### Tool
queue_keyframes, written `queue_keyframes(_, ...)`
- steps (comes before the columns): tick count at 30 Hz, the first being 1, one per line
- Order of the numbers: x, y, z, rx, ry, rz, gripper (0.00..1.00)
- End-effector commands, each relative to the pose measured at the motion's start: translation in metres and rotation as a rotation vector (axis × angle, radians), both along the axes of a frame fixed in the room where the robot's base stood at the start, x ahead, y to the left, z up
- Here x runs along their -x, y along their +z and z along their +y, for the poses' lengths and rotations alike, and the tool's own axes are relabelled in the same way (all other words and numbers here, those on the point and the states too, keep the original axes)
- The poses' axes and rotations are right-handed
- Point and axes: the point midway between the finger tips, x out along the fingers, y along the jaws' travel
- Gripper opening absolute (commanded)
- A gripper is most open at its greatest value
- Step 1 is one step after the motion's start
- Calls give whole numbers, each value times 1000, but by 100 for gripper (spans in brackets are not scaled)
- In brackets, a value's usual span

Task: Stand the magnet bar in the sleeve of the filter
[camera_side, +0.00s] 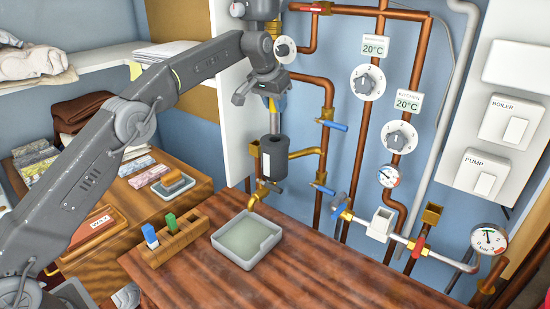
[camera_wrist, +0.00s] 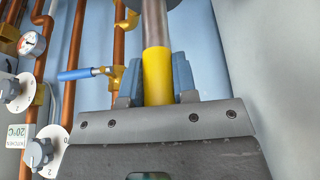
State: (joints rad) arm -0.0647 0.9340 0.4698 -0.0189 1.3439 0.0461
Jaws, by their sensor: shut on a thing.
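My gripper (camera_side: 271,96) is shut on the yellow handle of the magnet bar (camera_wrist: 157,77). The bar's grey steel part reaches away from the fingers, and it shows below them in the side view (camera_side: 274,122). The filter (camera_side: 274,160) is a dark upright cylinder on the pipework, directly below my gripper. In the wrist view the filter's dark round top (camera_wrist: 180,4) is at the upper edge, and the steel bar runs up to it. The bar looks upright and lined up with the filter.
Copper pipes and blue-handled valves (camera_side: 333,125) are close to the filter's right. A grey tray (camera_side: 270,262) lies on the wooden worktop below. A wooden rack (camera_side: 190,240) with a blue and a green piece stands left of it. Open worktop lies to the right.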

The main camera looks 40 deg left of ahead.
Motion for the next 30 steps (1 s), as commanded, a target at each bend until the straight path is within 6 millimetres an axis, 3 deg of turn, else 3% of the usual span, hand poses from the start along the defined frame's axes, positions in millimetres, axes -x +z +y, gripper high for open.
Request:
queue_keyframes(8,-4,-4,-1,-1,-20,3,0)
queue_keyframes(30,-4,-77,-1,0,-19,-1,0)
